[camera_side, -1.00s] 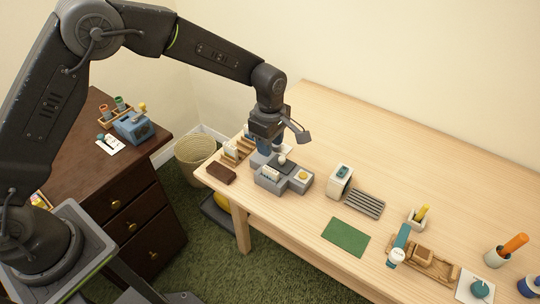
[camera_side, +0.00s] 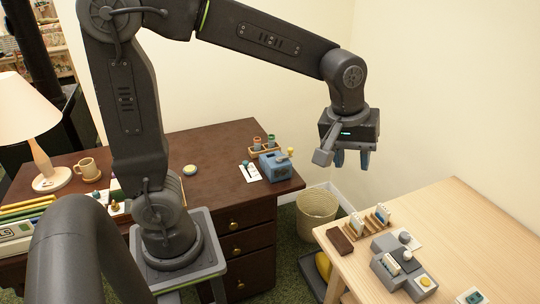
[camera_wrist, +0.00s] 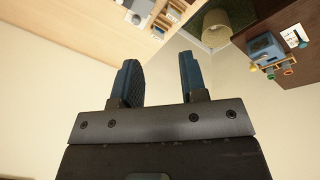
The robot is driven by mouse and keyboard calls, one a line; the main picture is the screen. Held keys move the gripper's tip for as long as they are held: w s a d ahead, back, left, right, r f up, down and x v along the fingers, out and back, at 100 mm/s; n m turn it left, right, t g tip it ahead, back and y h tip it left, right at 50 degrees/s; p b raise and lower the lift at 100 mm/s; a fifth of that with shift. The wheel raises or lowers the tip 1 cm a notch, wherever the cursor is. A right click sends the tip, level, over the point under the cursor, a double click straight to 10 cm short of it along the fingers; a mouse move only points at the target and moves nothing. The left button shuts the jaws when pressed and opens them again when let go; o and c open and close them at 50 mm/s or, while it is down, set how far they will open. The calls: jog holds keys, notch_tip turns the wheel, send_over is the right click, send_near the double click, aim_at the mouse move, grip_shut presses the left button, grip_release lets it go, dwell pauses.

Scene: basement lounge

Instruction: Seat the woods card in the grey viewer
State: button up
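The grey viewer (camera_side: 384,272) stands on the light table, with a white knob and a yellow button on top. A small pale card-like piece (camera_side: 392,262) shows upright at its slot; its picture is too small to read. Behind it, a wooden rack (camera_side: 368,224) holds upright cards; I cannot tell which, if any, is the woods card. My gripper (camera_side: 352,160) is raised well above and to the left of the viewer, clear of both tables. In the wrist view its blue fingers (camera_wrist: 158,78) are apart with nothing between them.
A dark brown block (camera_side: 340,241) lies beside the rack. A blue viewer (camera_side: 275,165) and a small rack (camera_side: 264,146) stand on the dark desk (camera_side: 215,165). A wicker basket (camera_side: 317,212) sits on the floor between the tables. The air around my gripper is free.

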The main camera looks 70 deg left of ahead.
jog(key=s+a+r+m+t, duration=0.1)
jog(key=s+a+m, duration=0.3)
jog(key=s+m, duration=0.4)
jog(key=s+t, duration=0.1)
jog(key=s, duration=0.6)
jog(key=shift+r+m+t, duration=0.2)
jog(key=shift+m+t, duration=0.1)
jog(key=shift+o, duration=0.4)
dwell(0.5)
